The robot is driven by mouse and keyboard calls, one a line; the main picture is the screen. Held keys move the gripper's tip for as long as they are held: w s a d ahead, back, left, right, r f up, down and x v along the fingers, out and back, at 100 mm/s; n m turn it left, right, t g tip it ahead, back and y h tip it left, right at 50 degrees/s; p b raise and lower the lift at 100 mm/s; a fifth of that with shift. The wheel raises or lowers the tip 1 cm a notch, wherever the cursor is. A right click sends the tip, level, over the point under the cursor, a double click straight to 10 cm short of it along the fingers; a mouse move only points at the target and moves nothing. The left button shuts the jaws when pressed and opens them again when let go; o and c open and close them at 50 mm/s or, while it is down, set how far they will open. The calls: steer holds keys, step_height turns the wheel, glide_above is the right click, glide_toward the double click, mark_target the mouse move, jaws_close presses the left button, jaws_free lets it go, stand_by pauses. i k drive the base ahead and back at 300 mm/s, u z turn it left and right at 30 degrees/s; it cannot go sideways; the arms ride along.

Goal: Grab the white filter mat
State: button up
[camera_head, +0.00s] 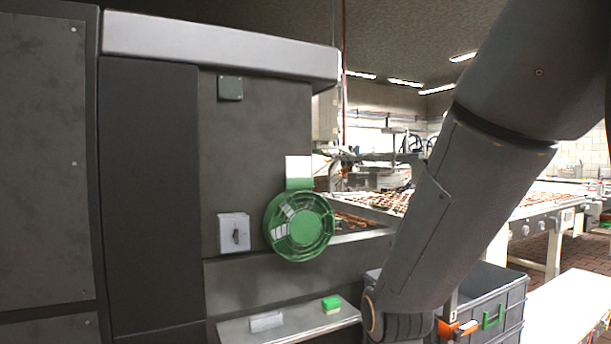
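A small white block (266,321) lies on a narrow light shelf (238,328) at the bottom; it may be the filter mat, but I cannot be sure. A white square piece (298,168) also shows above the round green fan housing (300,227) on the dark cabinet. My arm comes down from the upper right. Orange parts beyond its lower joint, in front of the grey crate, look like my gripper (457,328). They are right of the shelf and apart from both white things. Most of the gripper is hidden or cut off, so its opening is unclear.
A grey crate (504,302) with a green handle stands at the lower right, beside a white surface (565,306). A conveyor (540,212) runs behind. The dark cabinet (150,200) fills the left.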

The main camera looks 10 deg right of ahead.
mark_target(296, 166)
steer(key=u, duration=0.3)
steer(key=i, duration=1.05)
steer(key=z, duration=0.35)
